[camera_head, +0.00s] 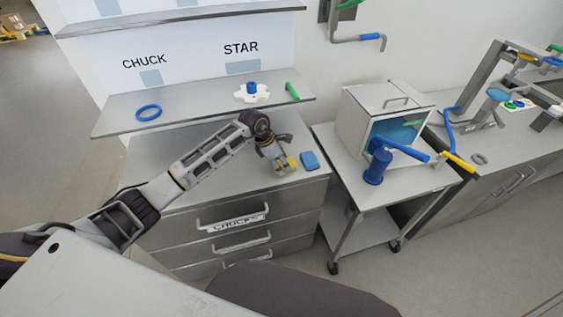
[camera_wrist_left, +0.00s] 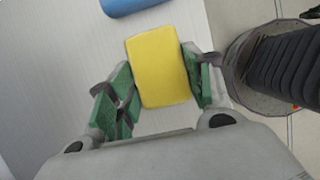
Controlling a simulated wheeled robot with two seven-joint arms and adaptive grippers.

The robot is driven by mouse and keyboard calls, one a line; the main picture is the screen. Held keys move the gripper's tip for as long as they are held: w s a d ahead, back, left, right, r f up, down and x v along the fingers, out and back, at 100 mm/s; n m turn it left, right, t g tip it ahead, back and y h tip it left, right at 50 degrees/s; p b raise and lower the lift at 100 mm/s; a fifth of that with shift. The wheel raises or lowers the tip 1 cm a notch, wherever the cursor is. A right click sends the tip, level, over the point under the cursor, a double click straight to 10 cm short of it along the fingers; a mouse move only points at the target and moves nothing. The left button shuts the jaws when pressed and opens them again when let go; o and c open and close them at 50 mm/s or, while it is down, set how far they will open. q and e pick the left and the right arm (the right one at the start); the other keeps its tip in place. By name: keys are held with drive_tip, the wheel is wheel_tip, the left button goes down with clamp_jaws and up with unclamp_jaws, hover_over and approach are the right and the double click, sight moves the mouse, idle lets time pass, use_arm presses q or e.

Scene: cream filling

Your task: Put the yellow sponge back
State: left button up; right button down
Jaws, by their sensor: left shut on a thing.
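The yellow sponge (camera_wrist_left: 158,66) is between the fingers of my left gripper (camera_wrist_left: 160,84), which is shut on it. In the head view my left gripper (camera_head: 283,163) is at the counter top (camera_head: 215,178), with the yellow sponge (camera_head: 291,163) partly hidden by the fingers. I cannot tell whether the sponge touches the counter. A blue sponge (camera_head: 309,160) lies on the counter just right of my gripper. Part of it also shows at the top of the left wrist view (camera_wrist_left: 128,5). My right gripper is not in view.
A shelf (camera_head: 190,108) above the counter holds a blue ring (camera_head: 148,113), a white star-shaped part (camera_head: 251,93) and a green piece (camera_head: 292,91). The counter's left part is clear.

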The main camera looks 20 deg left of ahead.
use_arm(q)
drive_tip(key=shift+f, duration=0.15)
drive_tip(key=o, duration=1)
drive_tip(key=shift+r, duration=0.2)
drive_tip(key=b+v, duration=0.1)
drive_tip(key=v, duration=1.1)
drive_tip(key=shift+f, duration=0.1)
